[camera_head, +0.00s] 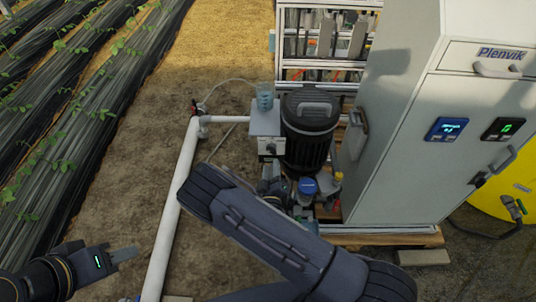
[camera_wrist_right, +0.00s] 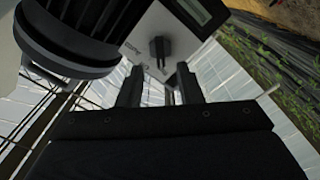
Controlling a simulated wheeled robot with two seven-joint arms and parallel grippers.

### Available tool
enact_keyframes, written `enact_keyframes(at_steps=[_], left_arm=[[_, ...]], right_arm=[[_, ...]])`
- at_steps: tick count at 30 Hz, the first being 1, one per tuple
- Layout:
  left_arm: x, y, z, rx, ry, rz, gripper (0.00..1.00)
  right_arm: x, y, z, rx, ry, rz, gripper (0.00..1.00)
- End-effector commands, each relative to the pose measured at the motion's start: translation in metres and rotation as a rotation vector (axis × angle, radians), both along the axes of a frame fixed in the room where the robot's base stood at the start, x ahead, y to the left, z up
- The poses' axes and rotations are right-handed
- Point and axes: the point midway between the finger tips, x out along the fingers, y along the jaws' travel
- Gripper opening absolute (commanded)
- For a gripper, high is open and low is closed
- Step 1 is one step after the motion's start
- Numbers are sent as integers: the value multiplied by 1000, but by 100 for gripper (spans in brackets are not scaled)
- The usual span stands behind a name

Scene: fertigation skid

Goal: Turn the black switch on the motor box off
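The motor box (camera_head: 265,123) is a small grey box beside the dark motor (camera_head: 310,130) in the head view. Its black switch (camera_head: 270,149) is a small dark knob low on the front face. In the right wrist view the black switch (camera_wrist_right: 160,48) stands out from the pale box face, just beyond the fingertips. My right gripper (camera_wrist_right: 159,82) is open, with its two fingers apart and nothing between them. In the head view my right arm hides most of that gripper. My left gripper (camera_head: 124,254) is at the lower left, far from the box; its finger gap is not clear.
A tall grey cabinet (camera_head: 405,150) stands right of the motor, with a handle on its side. A white pipe (camera_head: 176,190) runs along the ground to the left. Blue-capped fittings (camera_head: 307,186) sit below the motor. Bare soil lies left of the box.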

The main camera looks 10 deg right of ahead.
Motion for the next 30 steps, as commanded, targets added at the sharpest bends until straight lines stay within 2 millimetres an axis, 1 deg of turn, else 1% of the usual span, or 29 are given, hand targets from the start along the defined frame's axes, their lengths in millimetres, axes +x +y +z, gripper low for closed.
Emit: enact_keyframes(at_steps=[1,3,9,13,20,21,22,28,30], left_arm=[[0,0,3,0,0,0,36],[0,0,4,0,0,0,36],[0,0,7,0,0,0,36],[0,0,7,0,0,0,36],[0,0,7,0,0,0,36],[0,0,7,0,0,0,36],[0,0,7,0,0,0,36],[0,0,7,0,0,0,36],[0,0,7,0,0,0,36]], right_arm=[[9,-3,2,1,-3,-2,33],[20,-6,1,4,-2,-2,33],[45,-13,1,2,0,-2,33],[52,-16,0,3,2,-3,33],[53,-16,0,3,2,-1,33],[53,-16,0,3,2,-1,31],[53,-16,0,3,2,-1,28],[53,-16,0,3,2,-1,1],[53,-16,0,3,2,-1,0]])
